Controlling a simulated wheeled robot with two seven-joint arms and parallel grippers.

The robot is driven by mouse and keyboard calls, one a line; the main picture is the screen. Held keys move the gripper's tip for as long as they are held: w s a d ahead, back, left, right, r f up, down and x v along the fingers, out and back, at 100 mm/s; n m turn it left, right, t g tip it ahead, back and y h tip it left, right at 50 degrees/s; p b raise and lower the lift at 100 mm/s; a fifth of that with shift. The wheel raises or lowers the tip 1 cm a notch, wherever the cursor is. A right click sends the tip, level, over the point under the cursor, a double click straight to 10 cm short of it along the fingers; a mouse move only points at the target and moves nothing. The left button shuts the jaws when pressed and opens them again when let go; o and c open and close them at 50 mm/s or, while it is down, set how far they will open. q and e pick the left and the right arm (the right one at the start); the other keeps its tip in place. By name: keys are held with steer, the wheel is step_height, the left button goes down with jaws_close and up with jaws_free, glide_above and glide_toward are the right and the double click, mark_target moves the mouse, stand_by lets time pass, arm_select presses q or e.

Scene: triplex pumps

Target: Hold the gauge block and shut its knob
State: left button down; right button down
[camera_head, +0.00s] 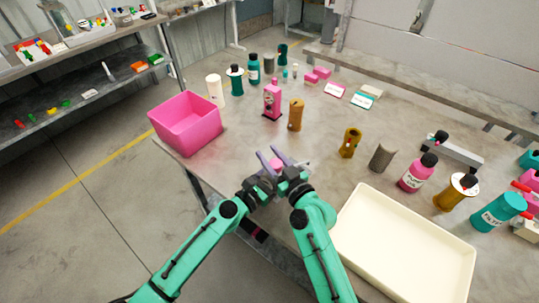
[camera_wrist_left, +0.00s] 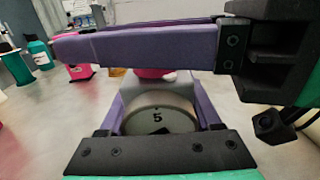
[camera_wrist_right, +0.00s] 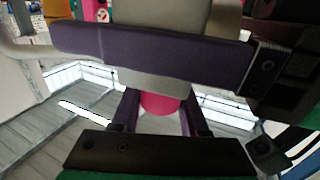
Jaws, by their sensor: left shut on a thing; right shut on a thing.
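The gauge block (camera_wrist_left: 158,118) is a grey body with a round dial marked 5. It sits between the fingers of my left gripper (camera_head: 271,171), which is shut on it. The block's pale side also shows in the right wrist view (camera_wrist_right: 170,82). Its pink knob (camera_wrist_right: 160,104) lies between the fingers of my right gripper (camera_head: 270,158), which is shut on it. The knob shows partly in the left wrist view (camera_wrist_left: 155,73), behind the right gripper's purple finger. Both grippers meet near the table's front edge. The knob's exact turn is hidden.
A pink bin (camera_head: 186,124) stands left of the grippers. A cream tray (camera_head: 402,247) lies at the right front. A brown cylinder (camera_head: 295,115), a pink bottle (camera_head: 272,100) and several other bottles stand farther back. The table between the grippers and the brown cylinder is clear.

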mark_target(279, 168)
steer(key=shift+f, duration=0.15)
steer(key=shift+c, duration=2)
jaws_free()
steer(key=v, duration=0.7)
steer(key=shift+s+d, duration=0.15)
steer(key=shift+s, duration=0.1)
